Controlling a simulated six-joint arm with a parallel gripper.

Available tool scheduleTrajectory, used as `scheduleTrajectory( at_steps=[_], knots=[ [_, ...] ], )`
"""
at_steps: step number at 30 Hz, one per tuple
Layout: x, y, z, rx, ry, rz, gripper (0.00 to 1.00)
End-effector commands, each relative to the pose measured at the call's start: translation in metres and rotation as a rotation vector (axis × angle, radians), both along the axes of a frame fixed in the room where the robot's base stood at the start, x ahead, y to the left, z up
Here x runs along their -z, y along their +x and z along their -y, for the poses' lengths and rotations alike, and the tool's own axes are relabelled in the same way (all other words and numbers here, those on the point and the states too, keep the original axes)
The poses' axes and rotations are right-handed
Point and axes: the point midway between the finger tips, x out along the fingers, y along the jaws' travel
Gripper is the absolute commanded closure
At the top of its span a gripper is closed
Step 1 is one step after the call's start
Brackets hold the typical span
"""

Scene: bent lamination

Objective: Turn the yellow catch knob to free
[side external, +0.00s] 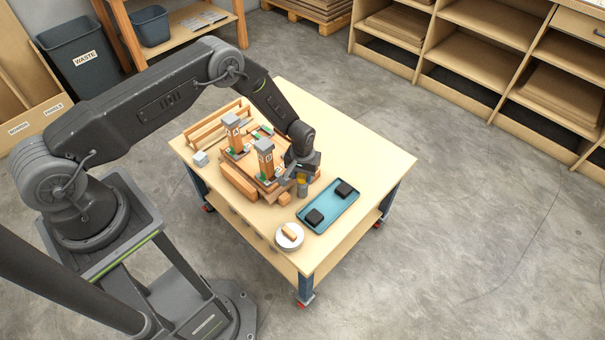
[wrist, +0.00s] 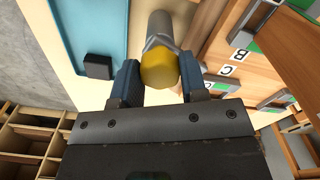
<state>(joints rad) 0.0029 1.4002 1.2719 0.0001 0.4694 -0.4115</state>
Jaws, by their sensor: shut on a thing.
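The yellow catch knob (wrist: 160,70) sits between the two blue-padded fingers of my gripper (wrist: 159,80) in the wrist view. My gripper is shut on it. The knob tops a grey cylindrical post (wrist: 160,25). In the side external view the knob (side external: 301,178) shows small below my gripper, at the near right corner of the wooden fixture (side external: 240,180). I cannot make out the knob's turn position.
A blue tray (side external: 328,207) with two black blocks lies right of the knob. A white round dish (side external: 289,237) with a wooden piece stands in front. Two wooden towers (side external: 265,158) rise left of my gripper. The table's right end (side external: 385,160) is clear.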

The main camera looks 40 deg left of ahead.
Motion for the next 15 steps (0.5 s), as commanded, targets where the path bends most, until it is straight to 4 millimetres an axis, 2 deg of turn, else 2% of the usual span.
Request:
scheduleTrajectory(
  at_steps=[15],
  knots=[
    [-0.0005, 0.0002, 0.0000, 0.482, 0.000, 0.000, 0.84]
  ],
)
